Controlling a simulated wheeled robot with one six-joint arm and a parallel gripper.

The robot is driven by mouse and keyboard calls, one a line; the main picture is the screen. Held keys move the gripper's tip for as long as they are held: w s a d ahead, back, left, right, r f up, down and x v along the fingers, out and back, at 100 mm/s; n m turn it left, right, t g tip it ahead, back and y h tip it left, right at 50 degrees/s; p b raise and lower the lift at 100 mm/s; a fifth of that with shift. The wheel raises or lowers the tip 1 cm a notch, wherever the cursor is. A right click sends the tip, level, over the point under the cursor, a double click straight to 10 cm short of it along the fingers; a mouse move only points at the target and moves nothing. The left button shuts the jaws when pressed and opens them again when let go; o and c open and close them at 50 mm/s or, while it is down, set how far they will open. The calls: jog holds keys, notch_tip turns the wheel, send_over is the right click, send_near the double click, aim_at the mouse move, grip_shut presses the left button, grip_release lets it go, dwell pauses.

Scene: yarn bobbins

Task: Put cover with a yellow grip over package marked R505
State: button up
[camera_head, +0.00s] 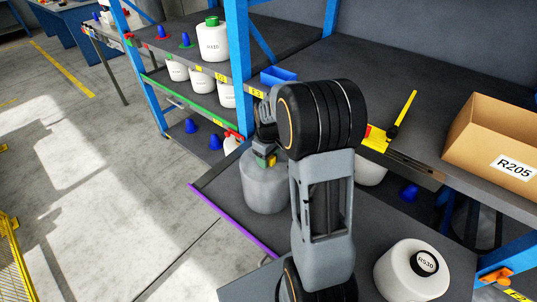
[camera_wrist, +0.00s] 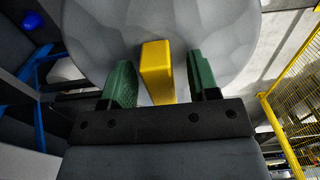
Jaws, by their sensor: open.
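The grey cover (camera_head: 265,190) stands on the dark lower shelf, partly behind my arm. Its yellow grip (camera_wrist: 157,72) stands up from the top. My gripper (camera_wrist: 162,80) has its two green fingers apart, one on each side of the yellow grip, with gaps showing on both sides. The cover's grey faceted top (camera_wrist: 100,35) fills the upper part of the wrist view. Whether anything is under the cover cannot be seen. No label reading R505 is legible. A white package (camera_head: 410,272) at the lower right has a black-ringed label that seems to read R530.
White bobbins (camera_head: 213,42) and coloured cones stand on the rack behind. Blue posts (camera_head: 238,60) border the shelves.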

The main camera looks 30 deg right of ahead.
notch_tip(320, 180, up, 14)
jog(key=shift+p, duration=0.3)
jog(key=shift+f, duration=0.1)
dwell(0.6)
jog(key=s+a+m+t+p, duration=0.1)
jog(key=s+a+m, duration=0.1)
jog(key=s+a, duration=0.3)
jog(key=s+a+m+t+p, duration=0.1)
jog(key=s+a, duration=0.3)
jog(key=s, duration=0.6)
jog(key=shift+s+a+m+t, duration=0.35)
jog(key=shift+a+m+t, duration=0.05)
jog(key=shift+m+t, duration=0.4)
jog(key=shift+c, duration=1.2)
jog(key=shift+d, duration=0.15)
